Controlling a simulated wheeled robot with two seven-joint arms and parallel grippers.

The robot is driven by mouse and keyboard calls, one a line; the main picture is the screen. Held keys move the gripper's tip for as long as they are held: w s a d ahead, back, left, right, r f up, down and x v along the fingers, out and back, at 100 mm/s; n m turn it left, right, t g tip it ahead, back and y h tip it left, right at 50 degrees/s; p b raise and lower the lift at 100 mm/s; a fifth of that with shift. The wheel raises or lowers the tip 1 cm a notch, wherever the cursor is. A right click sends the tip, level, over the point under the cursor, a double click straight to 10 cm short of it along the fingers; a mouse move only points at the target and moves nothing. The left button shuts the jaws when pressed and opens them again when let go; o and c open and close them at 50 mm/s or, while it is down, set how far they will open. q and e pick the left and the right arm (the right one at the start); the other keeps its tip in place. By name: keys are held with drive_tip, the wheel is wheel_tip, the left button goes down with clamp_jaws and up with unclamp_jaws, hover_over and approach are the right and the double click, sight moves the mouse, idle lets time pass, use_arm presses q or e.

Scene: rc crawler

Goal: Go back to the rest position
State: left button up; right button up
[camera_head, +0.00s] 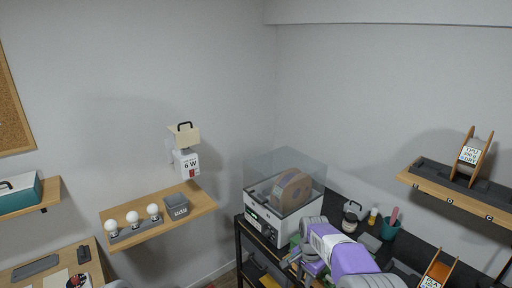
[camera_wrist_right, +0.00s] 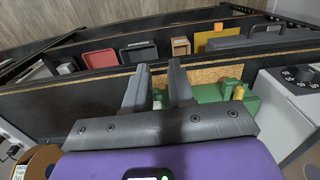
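My right arm (camera_head: 345,256), purple and grey, comes in at the bottom centre right of the head view, in front of the dark workbench and beside the white printer. In the right wrist view my right gripper (camera_wrist_right: 160,66) has its two grey fingers apart with a narrow gap and nothing held between them. The fingers point over a dark shelf edge, with a green object (camera_wrist_right: 215,92) just beyond and to the right of them. In the head view the right fingertips are hard to make out. My left gripper does not show clearly in either view.
The white printer (camera_head: 258,222) with a clear cover and a brown spool (camera_head: 291,190) stands close left of my right arm. A teal cup (camera_head: 389,229) is to its right. Wall shelves (camera_head: 195,211) hold bulbs and a grey box. Trays (camera_wrist_right: 100,58) sit on the dark rack.

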wheel_tip(320, 180, down, 11)
drive_tip(key=n+b, duration=0.1)
drive_tip(key=s+a+f+n+y+b, duration=0.3)
drive_tip(key=s+f+n+b, duration=0.15)
drive_tip(key=s+f, duration=1.3)
use_arm(q)
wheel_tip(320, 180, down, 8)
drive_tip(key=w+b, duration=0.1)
drive_tip(key=b, duration=0.1)
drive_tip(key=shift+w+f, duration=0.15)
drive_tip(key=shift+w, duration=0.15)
use_arm(e)
drive_tip(key=s+a+f+n, duration=0.1)
drive_tip(key=s+f, duration=0.1)
drive_tip(key=s, duration=0.2)
drive_tip(key=s+a+f+n+y, duration=0.1)
drive_tip(key=s+f, duration=0.1)
drive_tip(key=s, duration=0.3)
drive_tip(key=shift+a+f+t, duration=0.3)
drive_tip(key=shift+a, duration=0.05)
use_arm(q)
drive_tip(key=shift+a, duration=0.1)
use_arm(e)
drive_tip(key=shift+a, duration=0.1)
